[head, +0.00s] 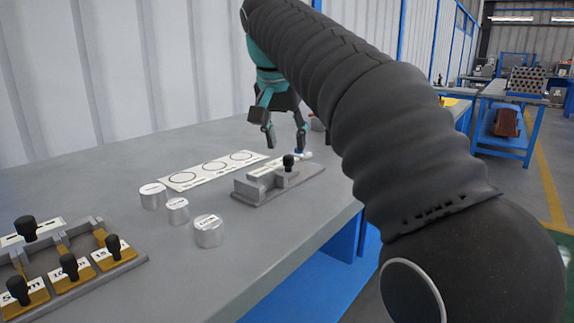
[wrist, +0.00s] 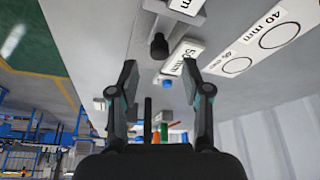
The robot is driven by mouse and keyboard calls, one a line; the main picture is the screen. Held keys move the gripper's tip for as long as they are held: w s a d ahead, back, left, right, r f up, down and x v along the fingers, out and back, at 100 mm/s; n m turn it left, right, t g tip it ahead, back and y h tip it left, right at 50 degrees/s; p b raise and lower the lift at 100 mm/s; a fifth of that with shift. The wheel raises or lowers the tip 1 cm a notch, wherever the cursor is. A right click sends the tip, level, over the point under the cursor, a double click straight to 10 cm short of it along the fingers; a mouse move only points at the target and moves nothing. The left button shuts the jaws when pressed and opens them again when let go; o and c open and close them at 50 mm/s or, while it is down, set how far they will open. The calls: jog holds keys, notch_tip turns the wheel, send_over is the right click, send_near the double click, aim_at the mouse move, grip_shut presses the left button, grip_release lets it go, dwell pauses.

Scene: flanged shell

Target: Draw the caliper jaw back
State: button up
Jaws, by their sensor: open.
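The caliper (head: 262,190) is a grey fixture on the bench with a flat base, an upright jaw block and a black knob (head: 288,161) on top. In the wrist view the black knob (wrist: 159,46) shows beyond my fingertips, beside a white plate (wrist: 182,60) marked "50 mm". My gripper (head: 285,143) is open and empty, with its fingers pointing down above and behind the caliper in the head view. The open gripper (wrist: 160,75) also shows in the wrist view, its fingers well apart. I see no contact between the fingers and the knob.
A white card with circles (head: 212,170) lies left of the caliper. Metal cylinders (head: 208,231) stand in front of it. A rack of labelled blocks with black knobs (head: 80,275) is at the lower left. The bench's right edge (head: 300,248) runs close to the caliper.

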aim_at(289, 156)
jog(key=shift+b+x, duration=0.55)
jog(key=shift+x, duration=2.05)
grip_shut()
